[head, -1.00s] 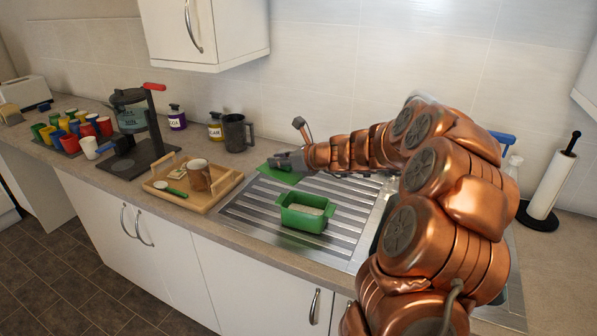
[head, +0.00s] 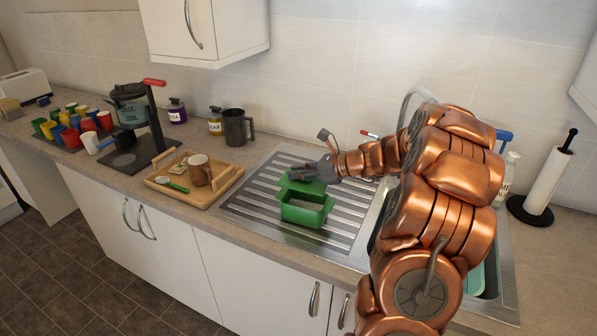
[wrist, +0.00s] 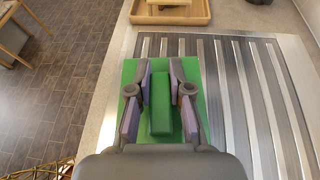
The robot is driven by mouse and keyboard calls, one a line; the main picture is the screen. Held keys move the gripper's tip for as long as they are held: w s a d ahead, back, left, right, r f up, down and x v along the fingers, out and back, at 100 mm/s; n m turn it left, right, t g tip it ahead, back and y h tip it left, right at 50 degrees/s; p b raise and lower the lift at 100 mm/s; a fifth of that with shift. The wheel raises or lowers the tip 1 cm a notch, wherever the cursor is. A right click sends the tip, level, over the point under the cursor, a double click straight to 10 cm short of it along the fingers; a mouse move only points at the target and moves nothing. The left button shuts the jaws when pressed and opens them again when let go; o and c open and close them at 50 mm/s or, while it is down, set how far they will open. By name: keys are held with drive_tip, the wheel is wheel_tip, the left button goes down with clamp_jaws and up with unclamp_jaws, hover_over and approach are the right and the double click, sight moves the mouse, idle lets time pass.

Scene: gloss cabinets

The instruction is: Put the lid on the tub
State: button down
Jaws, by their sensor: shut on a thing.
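The green tub (head: 305,211) is a rectangular open box with pale contents, upright on the ribbed steel drainer. The green lid (head: 292,183) is a flat plate, held above the drainer over the tub's rear side. The tub's front part shows uncovered. My gripper (head: 310,172) is shut on the lid. In the wrist view the lid (wrist: 185,143) has a raised green bar handle (wrist: 160,104), with my gripper's fingers (wrist: 160,78) on either side of it. The tub cannot be made out there, beneath the lid.
A wooden tray (head: 208,195) with a brown mug (head: 198,170) stands left of the drainer. A dark jug (head: 237,128) and jars stand behind. The sink (head: 490,280) and a paper towel roll (head: 549,183) are to the right. The drainer's left side is clear.

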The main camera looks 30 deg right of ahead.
sight(299, 185)
drive_tip(key=shift+s+r+p, duration=0.1)
drive_tip(key=shift+r+p, duration=0.05)
drive_tip(key=shift+p, duration=0.2)
drive_tip(key=shift+f+b, duration=1.05)
drive_tip(key=shift+f, duration=1.4)
drive_tip(key=shift+f, duration=0.65)
drive_tip(key=c, duration=1)
unclamp_jaws()
drive_tip(key=v, duration=1.2)
